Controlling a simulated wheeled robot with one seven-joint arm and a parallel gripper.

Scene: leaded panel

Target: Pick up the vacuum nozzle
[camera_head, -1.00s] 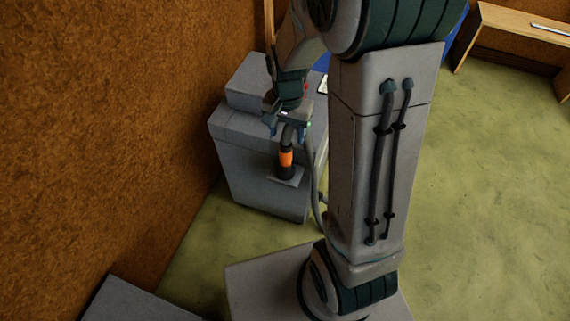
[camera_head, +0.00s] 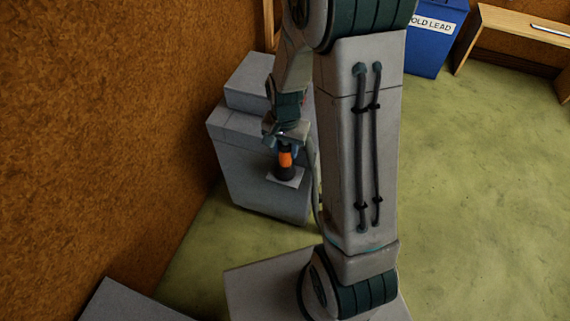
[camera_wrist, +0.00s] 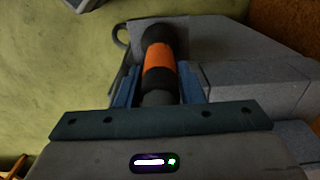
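The vacuum nozzle (camera_head: 286,160) is a dark upright tube with an orange band, standing in a holder (camera_head: 286,177) on the side of the grey vacuum unit (camera_head: 245,165). In the wrist view the nozzle (camera_wrist: 160,60) lies between the two blue fingers of my gripper (camera_wrist: 160,72). The fingers look open, with a narrow gap on each side of the nozzle. In the head view my gripper (camera_head: 281,143) is just above the orange band, at the nozzle's upper end. The nozzle's top is hidden by my gripper.
A grey hose (camera_head: 315,190) hangs beside the unit. The brown wall (camera_head: 100,120) is close on the left. A blue bin (camera_head: 425,45) marked "OLD LEAD" and a wooden bench (camera_head: 520,30) stand at the back right. The green floor (camera_head: 480,200) is open to the right.

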